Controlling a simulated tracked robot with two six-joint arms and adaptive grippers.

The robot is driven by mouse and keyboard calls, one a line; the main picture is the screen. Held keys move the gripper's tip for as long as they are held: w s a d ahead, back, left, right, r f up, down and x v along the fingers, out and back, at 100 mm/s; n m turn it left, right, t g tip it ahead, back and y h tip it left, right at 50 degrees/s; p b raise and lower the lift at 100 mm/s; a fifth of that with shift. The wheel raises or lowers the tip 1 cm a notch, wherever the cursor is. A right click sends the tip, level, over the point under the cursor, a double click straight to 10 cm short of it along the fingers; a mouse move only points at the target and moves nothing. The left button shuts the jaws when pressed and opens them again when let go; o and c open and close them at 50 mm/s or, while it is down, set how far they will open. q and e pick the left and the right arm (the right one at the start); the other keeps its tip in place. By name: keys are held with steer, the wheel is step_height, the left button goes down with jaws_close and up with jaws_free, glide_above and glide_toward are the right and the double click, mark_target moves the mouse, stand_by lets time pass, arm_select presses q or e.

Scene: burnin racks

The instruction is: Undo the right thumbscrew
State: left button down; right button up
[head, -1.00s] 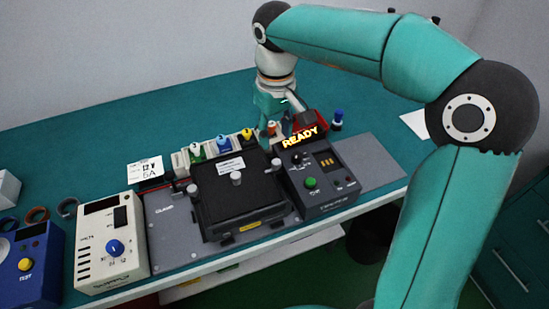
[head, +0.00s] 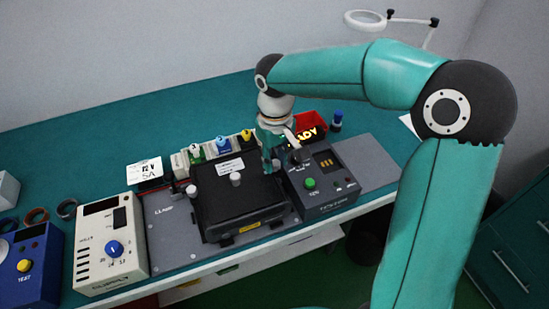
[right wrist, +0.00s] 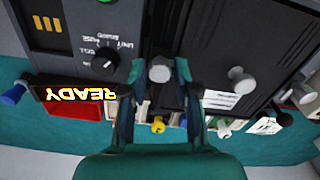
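The right thumbscrew, a pale grey round knob (right wrist: 160,71), stands beside the black lidded fixture (head: 240,215), on the side of the black control box. In the right wrist view it lies between the two fingers of my right gripper (right wrist: 160,78), with gaps visible on both sides. My right gripper (head: 271,160) is open, pointing down, and largely hides the thumbscrew in the head view. The left thumbscrew (head: 192,189) stands at the fixture's other side. A grey knob (head: 236,180) sits on the lid. My left gripper is out of view.
The control box (head: 340,195) with a green button and a lit READY sign (right wrist: 80,94) stands close on the right. A red bin (head: 312,121) and coloured plugs (head: 222,143) are behind. A cream supply box (head: 110,250) stands left.

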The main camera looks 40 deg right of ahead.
jaws_close()
steer(key=shift+a, duration=0.1)
